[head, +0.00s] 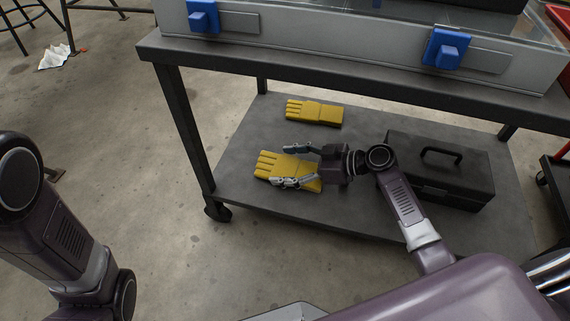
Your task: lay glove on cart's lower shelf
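Two yellow gloves are on the cart's dark grey lower shelf (237,148). The farther glove (314,112) lies flat near the back edge, clear of my gripper. The nearer glove (275,164) is near the front left of the shelf, its fingers pointing left. My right gripper (282,164) is over the nearer glove, with its two fingers spread apart, one by the far edge and one over the near edge. The gripper hides part of the cuff. The glove appears to rest on the shelf. My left arm shows at the left, but its gripper is out of the frame.
A black toolbox (455,172) stands on the right of the lower shelf, beside my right arm. The cart's top shelf (350,72) overhangs it and carries a grey case with blue latches (446,49). A cart leg (186,130) stands at the left.

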